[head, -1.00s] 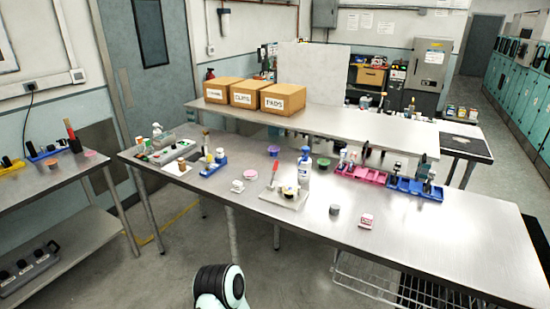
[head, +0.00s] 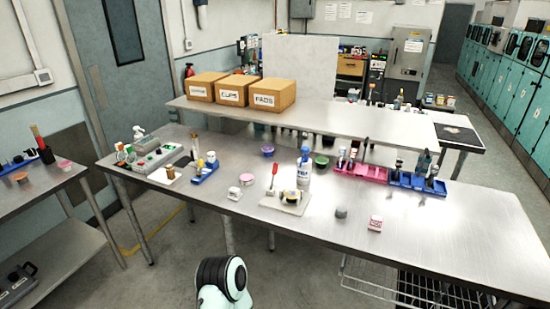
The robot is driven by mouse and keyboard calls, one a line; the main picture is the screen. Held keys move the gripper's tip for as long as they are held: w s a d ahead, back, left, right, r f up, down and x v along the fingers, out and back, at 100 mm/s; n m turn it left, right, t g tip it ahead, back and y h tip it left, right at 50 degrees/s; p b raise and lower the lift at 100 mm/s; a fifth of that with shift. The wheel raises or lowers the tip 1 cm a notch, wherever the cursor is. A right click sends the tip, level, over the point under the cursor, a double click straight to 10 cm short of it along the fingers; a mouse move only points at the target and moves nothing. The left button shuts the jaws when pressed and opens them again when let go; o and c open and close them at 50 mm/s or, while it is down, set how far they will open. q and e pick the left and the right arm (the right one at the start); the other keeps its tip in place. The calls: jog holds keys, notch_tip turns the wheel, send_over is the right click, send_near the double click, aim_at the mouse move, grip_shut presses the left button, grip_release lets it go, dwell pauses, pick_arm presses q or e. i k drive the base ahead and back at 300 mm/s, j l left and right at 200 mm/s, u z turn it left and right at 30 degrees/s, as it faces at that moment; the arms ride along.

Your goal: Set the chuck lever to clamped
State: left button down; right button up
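A small fixture stands on a pale square plate (head: 273,204) near the middle of the long steel table. A red-handled lever (head: 274,170) rises nearly upright at the plate's back left; I take it for the chuck lever. A low round yellow and dark part (head: 291,196) sits on the plate to the right of the lever. The fixture is too small to read any clamp marking. Neither gripper is in view. A pale, black-banded part of my own body shows at the bottom, away from the fixture.
A white and blue bottle (head: 304,170) stands close behind the plate. A pink tray (head: 362,171) and blue tray (head: 418,183) lie to the right. The right front tabletop is clear.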

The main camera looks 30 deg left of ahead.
aim_at(275, 167)
jog(key=j+z, duration=0.2)
jog(key=j, duration=0.4)
jog(key=j+z, duration=0.15)
jog(key=j, duration=0.45)
jog(key=j+z, duration=0.2)
jog(key=j, duration=0.45)
jog(key=k+j+z, duration=0.2)
jog(key=j, duration=0.35)
jog(key=j+z, duration=0.2)
jog(key=j, duration=0.45)
jog(key=k, duration=0.05)
